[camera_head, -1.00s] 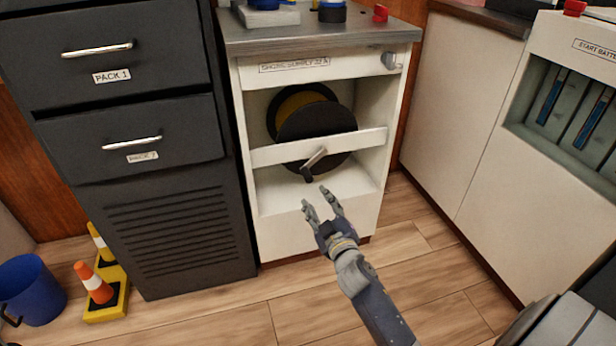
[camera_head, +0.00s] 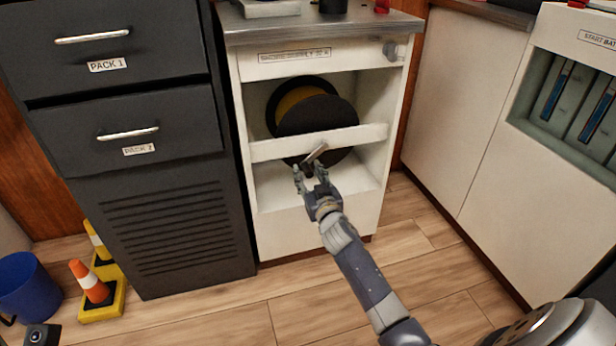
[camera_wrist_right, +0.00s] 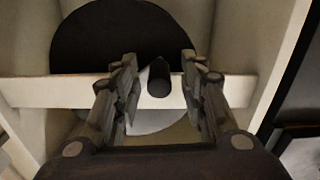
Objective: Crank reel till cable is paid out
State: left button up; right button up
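The cable reel (camera_head: 315,117) sits in the open bay of the white cabinet, with a black front disc and yellow cable (camera_head: 290,101) behind it. Its crank (camera_head: 316,152) sticks out in front of the white crossbar (camera_head: 270,149). My right gripper (camera_head: 310,170) is open at the crank, just below the crossbar. In the right wrist view the dark crank grip (camera_wrist_right: 158,78) stands between the two spread fingers (camera_wrist_right: 160,82), with a gap on each side. My left gripper's fingers do not show.
Dark drawers (camera_head: 130,133) stand to the left and a white cupboard (camera_head: 455,130) to the right. The floor before the cabinet is clear.

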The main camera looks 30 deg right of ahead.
jog(key=shift+w+d, duration=0.2)
jog(key=shift+w, duration=0.35)
grip_shut()
